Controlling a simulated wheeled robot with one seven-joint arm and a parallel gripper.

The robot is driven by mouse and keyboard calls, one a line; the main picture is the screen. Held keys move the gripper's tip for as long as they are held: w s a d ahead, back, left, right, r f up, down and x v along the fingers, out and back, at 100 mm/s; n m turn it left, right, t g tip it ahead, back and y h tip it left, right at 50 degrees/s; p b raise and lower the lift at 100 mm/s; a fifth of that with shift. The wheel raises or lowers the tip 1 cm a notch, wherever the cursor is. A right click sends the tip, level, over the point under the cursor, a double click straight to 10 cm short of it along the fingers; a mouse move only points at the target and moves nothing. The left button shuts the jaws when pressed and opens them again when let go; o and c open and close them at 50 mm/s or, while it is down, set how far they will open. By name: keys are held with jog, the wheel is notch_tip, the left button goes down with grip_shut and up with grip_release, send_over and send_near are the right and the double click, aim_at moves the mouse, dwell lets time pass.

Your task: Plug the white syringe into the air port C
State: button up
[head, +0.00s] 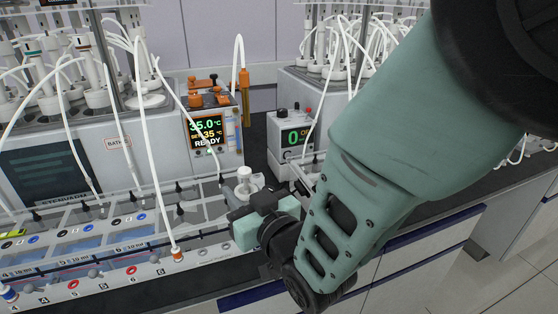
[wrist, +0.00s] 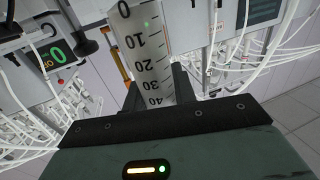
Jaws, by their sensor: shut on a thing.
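The white syringe (wrist: 143,50) has a clear barrel with a scale from 0 to 40. My gripper (wrist: 156,92) is shut around its barrel in the wrist view. In the head view my gripper (head: 243,203) is over the right end of the clear-lidded bench unit, with the white syringe top (head: 245,177) standing up from the jaws. The syringe's lower end is hidden. A grey box with a green 0 display (head: 297,137) and what looks like a letter C stands just behind the gripper. I cannot make out the air port itself.
A controller reading 35.0 READY (head: 207,130) stands left of the grey box. White tubes hang over the clear-lidded unit (head: 100,247), one ending at an orange-ringed fitting (head: 177,254). Bottles with tubing stand at the back. The floor at the lower right is clear.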

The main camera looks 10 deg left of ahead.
jog(key=shift+f+b, duration=0.95)
jog(key=shift+b, duration=0.2)
dwell(1.4)
dwell(0.4)
jog(key=o, duration=1.1)
jog(key=p+v, duration=0.1)
jog(key=v, duration=0.3)
jog(key=p+v, duration=0.1)
jog(key=v, duration=0.3)
jog(key=p+v, duration=0.2)
jog(key=v, duration=0.2)
jog(key=shift+a+r, duration=0.1)
jog(key=shift+r, duration=0.25)
jog(key=p, duration=0.3)
jog(key=shift+s+p, duration=0.25)
jog(key=shift+p, duration=0.05)
